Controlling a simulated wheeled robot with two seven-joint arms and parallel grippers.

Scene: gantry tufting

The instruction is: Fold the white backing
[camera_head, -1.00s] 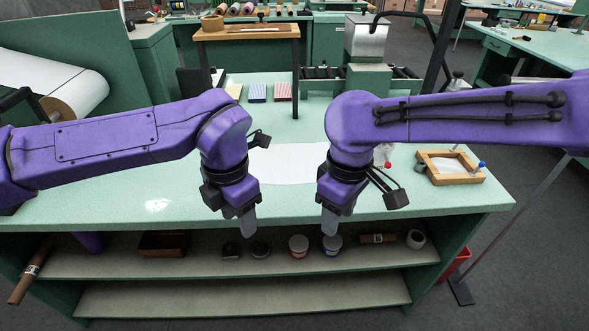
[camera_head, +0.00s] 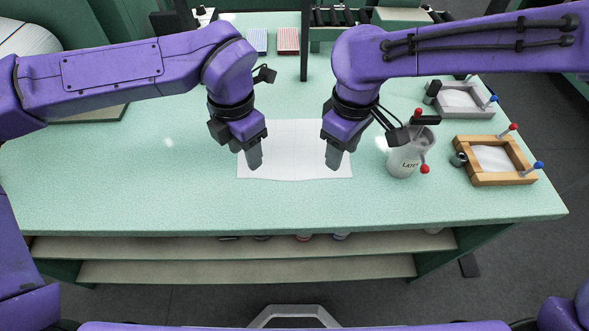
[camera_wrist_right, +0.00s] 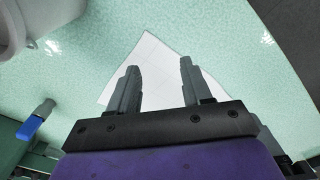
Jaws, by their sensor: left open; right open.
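The white backing (camera_head: 293,150) lies flat on the green table between my two grippers in the head view, with its near edge slightly wavy. It also shows in the right wrist view (camera_wrist_right: 155,72), beyond and between the fingers. My left gripper (camera_head: 254,160) points down over the backing's left part. My right gripper (camera_head: 333,160) points down over its right part. The right wrist view shows the right gripper's fingers (camera_wrist_right: 157,88) apart with nothing between them. Both grippers are empty. Whether the fingertips touch the backing cannot be told. The arms hide parts of its far side.
A latex jug (camera_head: 403,160) with red-tipped parts stands right of my right gripper. Further right are a wooden frame (camera_head: 463,172) and a grey frame (camera_head: 440,100). Blue and red striped pads (camera_head: 288,40) lie at the back. The table's left front (camera_head: 120,190) is clear.

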